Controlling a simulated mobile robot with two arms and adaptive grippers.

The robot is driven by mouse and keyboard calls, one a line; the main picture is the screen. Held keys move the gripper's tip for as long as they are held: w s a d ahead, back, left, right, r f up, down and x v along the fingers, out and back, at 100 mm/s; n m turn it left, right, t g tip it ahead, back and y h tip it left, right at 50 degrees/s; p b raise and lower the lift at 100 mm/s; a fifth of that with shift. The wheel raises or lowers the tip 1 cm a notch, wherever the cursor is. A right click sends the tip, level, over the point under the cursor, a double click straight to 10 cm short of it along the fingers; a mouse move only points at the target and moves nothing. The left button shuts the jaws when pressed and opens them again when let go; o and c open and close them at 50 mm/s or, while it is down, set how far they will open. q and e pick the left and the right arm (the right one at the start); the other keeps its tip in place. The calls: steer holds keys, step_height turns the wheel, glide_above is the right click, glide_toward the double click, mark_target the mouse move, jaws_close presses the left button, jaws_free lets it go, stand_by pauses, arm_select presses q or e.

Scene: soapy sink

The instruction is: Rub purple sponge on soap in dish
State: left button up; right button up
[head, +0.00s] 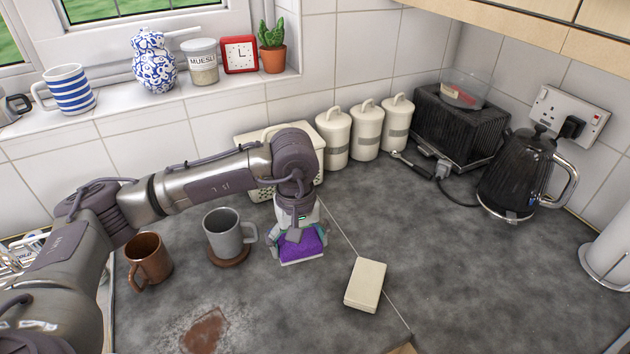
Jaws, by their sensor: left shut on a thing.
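My left gripper (297,232) comes in from the left and points down, shut on a purple sponge (301,247). The sponge is low over the grey worktop, between the grey mug and a cream block. A pale edge shows along the sponge's near side; I cannot tell whether it is part of the sponge or a dish beneath it. The cream rectangular block (365,285) lies on the worktop to the right; whether it is soap is unclear. No soap dish can be clearly made out. My right gripper is not in view.
A grey mug (224,232) on a brown coaster and a brown mug (149,259) stand left of the sponge. A brown stain (204,331) is in front. White canisters (366,131), a black toaster (459,128) and a kettle (515,175) stand behind.

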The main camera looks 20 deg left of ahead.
arm_select(q)
steer(key=w+a+n+p, duration=0.1)
steer(key=w+n, duration=0.2)
steer(key=w+a+r+n, duration=0.1)
steer(key=w+a+n, duration=0.1)
steer(key=w+n, duration=0.1)
steer(key=w+a+r+n+p, duration=0.1)
steer(key=w+a+n, duration=0.1)
steer(key=n, duration=0.3)
steer(key=shift+w+a+r+p, duration=0.2)
steer(key=shift+w+p, duration=0.15)
steer(key=shift+w, duration=0.25)
steer(key=shift+f, duration=0.25)
steer(key=shift+f+b, duration=0.5)
steer(key=shift+f, duration=0.15)
steer(key=shift+f+b, duration=0.95)
steer(key=shift+f, duration=1.1)
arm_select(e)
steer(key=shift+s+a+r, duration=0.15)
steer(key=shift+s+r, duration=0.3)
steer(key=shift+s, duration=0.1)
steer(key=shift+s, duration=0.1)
arm_select(q)
steer(key=shift+f+b, duration=0.35)
steer(key=shift+f, duration=0.1)
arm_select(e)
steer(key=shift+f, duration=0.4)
